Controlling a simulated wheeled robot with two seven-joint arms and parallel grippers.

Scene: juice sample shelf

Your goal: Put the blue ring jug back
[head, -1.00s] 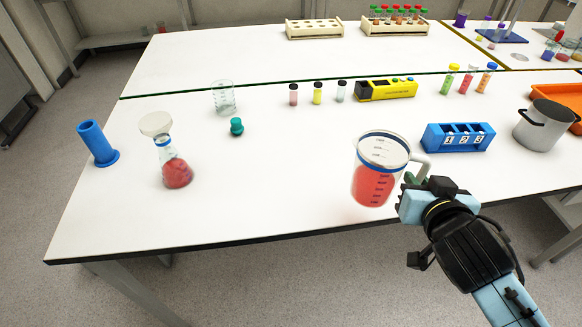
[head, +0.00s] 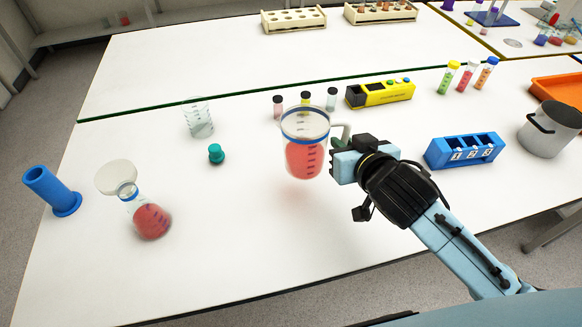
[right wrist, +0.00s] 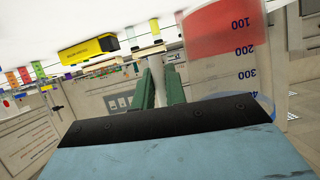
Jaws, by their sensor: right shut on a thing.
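The blue ring jug (head: 305,158) is a clear measuring jug with a blue band near its rim and red liquid inside. It is upright, and a faint shadow below suggests that it is a little above the white table (head: 250,240). My right gripper (head: 339,147) is shut on its handle, on the jug's right side. In the right wrist view the jug (right wrist: 225,35) shows upside down with its scale marks, beside the green fingers (right wrist: 162,88). The handle is partly hidden by the gripper. My left gripper is not in view.
Capped vials (head: 278,105) stand close behind the jug, with a yellow device (head: 380,93) to their right. A blue numbered rack (head: 463,150) and a grey pot (head: 550,130) are on the right. A beaker (head: 199,120), teal stopper (head: 216,153) and funnel-topped flask (head: 150,218) stand left. The front table is clear.

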